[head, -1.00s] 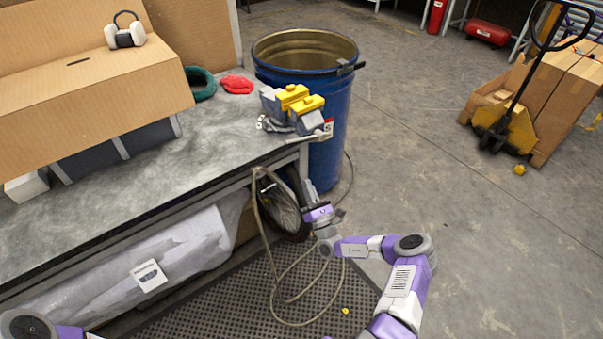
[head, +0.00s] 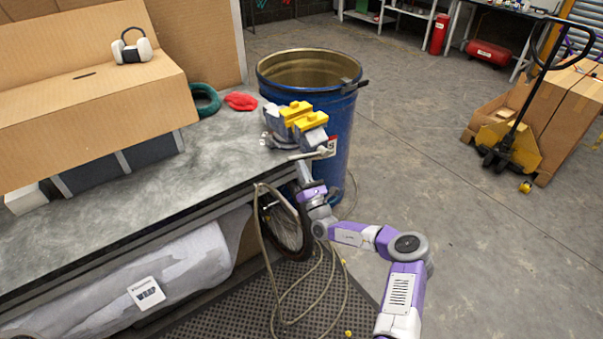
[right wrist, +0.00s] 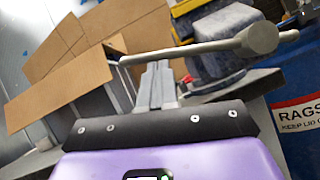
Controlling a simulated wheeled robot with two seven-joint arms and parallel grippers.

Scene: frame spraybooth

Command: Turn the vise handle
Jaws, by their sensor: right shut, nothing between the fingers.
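The grey vise (head: 283,123) with yellow jaw covers (head: 303,113) is mounted at the right corner of the workbench. Its handle (head: 307,155), a thin metal bar, sticks out at the front, just above the bench's corner. My right gripper (head: 303,170) is just below the handle in the head view. In the right wrist view its fingers (right wrist: 156,80) are together and empty, pointing at the bar. I cannot tell whether they touch it. My left gripper is not in view.
The workbench (head: 215,150) carries a cardboard box, a red cloth (head: 240,101) and a green ring. A blue drum (head: 340,130) stands right behind the vise. A hose (head: 268,255) hangs below the bench corner. Open floor lies to the right.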

